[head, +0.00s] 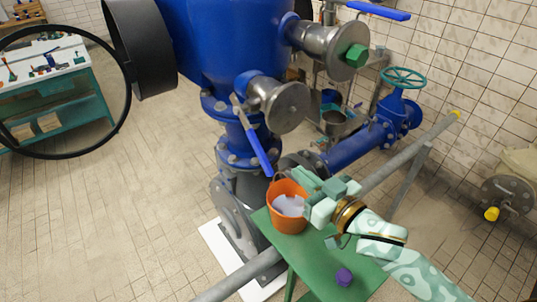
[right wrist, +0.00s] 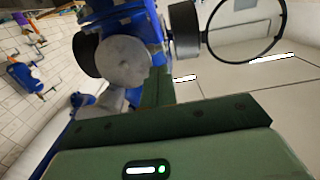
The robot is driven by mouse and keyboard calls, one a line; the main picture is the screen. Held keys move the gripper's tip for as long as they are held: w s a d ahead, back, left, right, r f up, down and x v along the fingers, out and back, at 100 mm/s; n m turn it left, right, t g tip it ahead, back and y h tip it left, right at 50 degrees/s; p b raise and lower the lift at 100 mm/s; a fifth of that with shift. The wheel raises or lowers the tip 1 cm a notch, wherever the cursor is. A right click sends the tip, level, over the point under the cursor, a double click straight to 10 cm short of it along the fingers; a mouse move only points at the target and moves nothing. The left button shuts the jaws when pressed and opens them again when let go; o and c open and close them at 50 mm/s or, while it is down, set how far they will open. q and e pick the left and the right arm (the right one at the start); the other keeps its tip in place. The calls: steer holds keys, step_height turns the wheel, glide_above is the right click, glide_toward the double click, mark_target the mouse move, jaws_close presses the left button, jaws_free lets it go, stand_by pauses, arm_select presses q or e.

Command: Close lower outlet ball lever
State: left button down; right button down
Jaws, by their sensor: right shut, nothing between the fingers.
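A ball lever with a blue handle (head: 258,150) sits on the lower outlet, beside a grey round flange (head: 288,108). Its handle slopes down to the right, its lower end above an orange bucket (head: 288,208). My right gripper (head: 307,188) is shut and empty, just right of and below the handle's lower end, beside the bucket; a gap seems to show between gripper and handle. In the right wrist view the gripper's green body fills the bottom and a grey flange (right wrist: 123,62) shows beyond; I cannot make out the lever there. My left gripper is out of view.
A second blue lever (head: 378,11) is at the upper right. The bucket stands on a green table (head: 300,245) with a purple nut-like piece (head: 344,277). A grey rail (head: 405,152) runs behind my right arm.

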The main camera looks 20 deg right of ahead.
glide_toward(262, 151)
step_height(262, 151, up, 3)
steer(key=w, duration=0.3)
steer(key=shift+w+a+f, duration=0.5)
steer(key=shift+w+f, duration=0.2)
steer(key=shift+f, duration=0.05)
steer(key=shift+w+a+f, duration=0.5)
steer(key=shift+w+f, duration=0.15)
steer(key=shift+f, duration=0.1)
arm_select(q)
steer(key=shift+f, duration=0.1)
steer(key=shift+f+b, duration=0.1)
steer(key=shift+b, duration=0.2)
